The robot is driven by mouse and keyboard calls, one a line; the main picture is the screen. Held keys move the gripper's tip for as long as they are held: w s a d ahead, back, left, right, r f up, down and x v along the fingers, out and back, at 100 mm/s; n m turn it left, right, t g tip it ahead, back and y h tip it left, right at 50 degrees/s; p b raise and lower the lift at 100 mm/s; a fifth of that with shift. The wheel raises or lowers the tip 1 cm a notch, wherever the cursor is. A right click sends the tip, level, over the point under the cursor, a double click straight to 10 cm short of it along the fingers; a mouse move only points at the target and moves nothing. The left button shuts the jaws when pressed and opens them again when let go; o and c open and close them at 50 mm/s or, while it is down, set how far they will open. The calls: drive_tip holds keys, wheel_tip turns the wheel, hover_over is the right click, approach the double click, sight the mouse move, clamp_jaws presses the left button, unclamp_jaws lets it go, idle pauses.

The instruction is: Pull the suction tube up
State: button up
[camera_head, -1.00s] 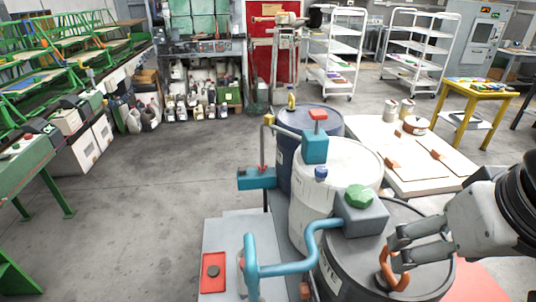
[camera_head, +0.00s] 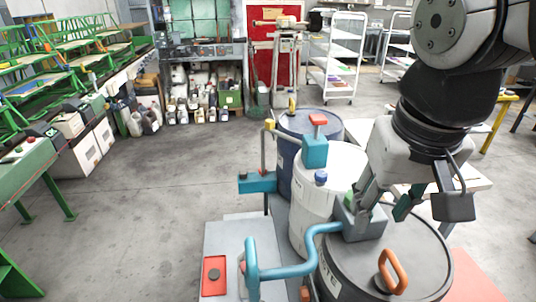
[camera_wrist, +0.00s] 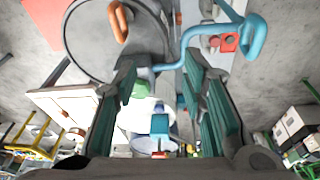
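A dark drum (camera_head: 425,262) stands at the front right in the head view. A grey block (camera_head: 362,222) with a green cap, partly hidden by my gripper, sits at its back left rim. A curved blue tube (camera_head: 290,271) runs left from the block; it also shows in the wrist view (camera_wrist: 255,38). My gripper (camera_head: 378,212) points down close to the block, fingers spread. In the wrist view the two fingers (camera_wrist: 160,70) stand wide apart with nothing clamped between them. I cannot tell whether a finger touches the block.
An orange handle (camera_head: 393,270) stands on the drum lid. A white drum (camera_head: 313,205) with a blue cap and a blue drum (camera_head: 305,122) stand behind. A teal pump (camera_head: 315,150) rises there. A red tray (camera_head: 214,276) lies at left.

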drive_tip(key=w+a+n+g+p, duration=0.15)
drive_tip(key=w+a, duration=0.25)
drive_tip(key=a, duration=0.8)
drive_tip(key=h, duration=0.2)
approach(250, 251)
drive_tip(key=shift+g, duration=0.35)
drive_tip(key=x, duration=0.9)
drive_tip(key=shift+w, duration=0.35)
drive_tip(key=shift+c, duration=0.6)
clamp_jaws()
